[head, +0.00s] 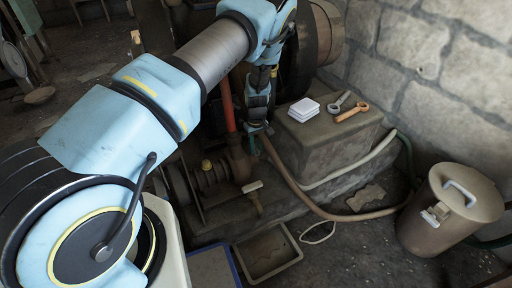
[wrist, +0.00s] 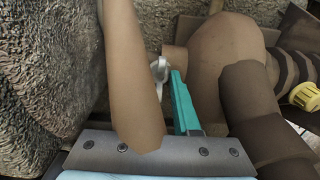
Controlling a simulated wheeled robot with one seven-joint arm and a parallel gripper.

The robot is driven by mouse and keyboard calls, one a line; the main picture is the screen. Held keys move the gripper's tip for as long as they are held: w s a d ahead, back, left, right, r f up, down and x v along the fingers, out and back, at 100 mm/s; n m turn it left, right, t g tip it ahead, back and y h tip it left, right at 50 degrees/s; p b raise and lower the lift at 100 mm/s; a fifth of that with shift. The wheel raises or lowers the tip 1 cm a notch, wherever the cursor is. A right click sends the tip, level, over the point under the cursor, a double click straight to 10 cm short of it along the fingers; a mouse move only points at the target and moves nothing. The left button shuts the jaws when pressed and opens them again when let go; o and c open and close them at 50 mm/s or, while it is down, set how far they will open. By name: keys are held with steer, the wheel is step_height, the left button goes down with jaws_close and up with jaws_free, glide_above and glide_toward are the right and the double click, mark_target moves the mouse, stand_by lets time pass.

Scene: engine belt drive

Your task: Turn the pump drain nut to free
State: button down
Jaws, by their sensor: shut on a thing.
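My gripper (head: 260,127) reaches down beside the pump (head: 235,160), left of the stone block. In the wrist view, one teal finger shows, with its tip at a small pale grey metal piece (wrist: 159,68) that looks like the pump drain nut. The other finger is hidden behind a brown hose or pipe (wrist: 132,70) that crosses close to the camera. My gripper is shut on the grey piece. The rounded brown pump body (wrist: 222,55) is just to the right. In the head view the nut is too small or hidden to make out.
A white stack (head: 304,109), a grey spanner (head: 341,102) and an orange spanner (head: 352,112) lie on the stone block (head: 325,145). Hoses (head: 350,172) run along the floor. A lidded bin (head: 445,215) stands right; a shallow tray (head: 268,253) lies in front.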

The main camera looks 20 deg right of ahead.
mark_target(256, 150)
stand_by(0.4)
steer(key=c, duration=0.9)
jaws_free()
step_height(256, 150, up, 11)
steer(key=shift+f+p, duration=0.1)
steer(key=shift+p, duration=0.45)
steer(key=shift+s, duration=0.1)
